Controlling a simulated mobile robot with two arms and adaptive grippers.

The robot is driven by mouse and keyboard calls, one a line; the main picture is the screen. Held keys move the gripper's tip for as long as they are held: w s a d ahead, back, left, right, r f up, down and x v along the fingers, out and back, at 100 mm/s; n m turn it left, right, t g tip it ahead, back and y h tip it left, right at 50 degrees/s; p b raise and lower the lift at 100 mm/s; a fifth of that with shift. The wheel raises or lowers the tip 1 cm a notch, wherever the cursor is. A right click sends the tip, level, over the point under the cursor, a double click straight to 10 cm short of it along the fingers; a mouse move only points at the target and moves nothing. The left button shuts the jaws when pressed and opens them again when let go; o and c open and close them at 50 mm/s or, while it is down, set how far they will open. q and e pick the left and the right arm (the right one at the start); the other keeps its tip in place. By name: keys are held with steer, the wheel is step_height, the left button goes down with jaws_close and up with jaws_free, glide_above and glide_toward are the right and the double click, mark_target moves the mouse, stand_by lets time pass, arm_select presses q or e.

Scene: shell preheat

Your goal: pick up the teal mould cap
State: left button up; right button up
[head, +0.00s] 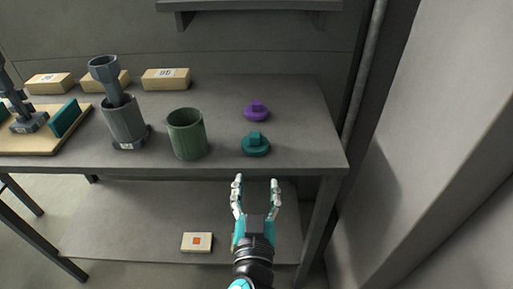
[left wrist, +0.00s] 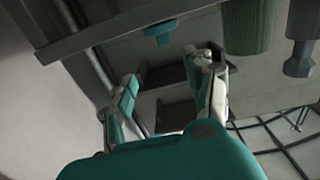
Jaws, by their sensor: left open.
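The teal mould cap (head: 256,146) sits on the grey table near its front edge, right of the green cup. It is a round disc with a raised block on top. It also shows in the left wrist view (left wrist: 160,33), beyond the fingers. My left gripper (head: 257,182) is open and empty, just in front of the table edge and below the cap in the head view. In the left wrist view its two fingers (left wrist: 164,72) stand apart with nothing between them. My right gripper does not show.
A purple cap (head: 257,111) sits just behind the teal one. A green cup (head: 186,134) and a grey cylinder (head: 123,122) stand to the left. Several tan boxes (head: 166,79) line the back. A lower shelf (head: 130,220) holds a small box (head: 197,242). A wall rises at right.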

arm_select(q)
steer(key=p, duration=0.2)
glide_toward(255, 139)
steer(key=w, duration=0.2)
steer(key=w+p, duration=0.1)
steer(key=w, duration=0.2)
steer(key=shift+w+d+r, duration=0.15)
steer(key=shift+w+r, duration=0.25)
steer(key=shift+w+p, duration=0.35)
steer(key=shift+w, duration=0.1)
steer(key=w, duration=0.1)
steer(key=w+p, duration=0.1)
steer(key=w, duration=0.1)
steer(key=w+f, duration=0.1)
steer(key=shift+w, duration=0.4)
steer(key=shift+c, duration=0.5)
jaws_close()
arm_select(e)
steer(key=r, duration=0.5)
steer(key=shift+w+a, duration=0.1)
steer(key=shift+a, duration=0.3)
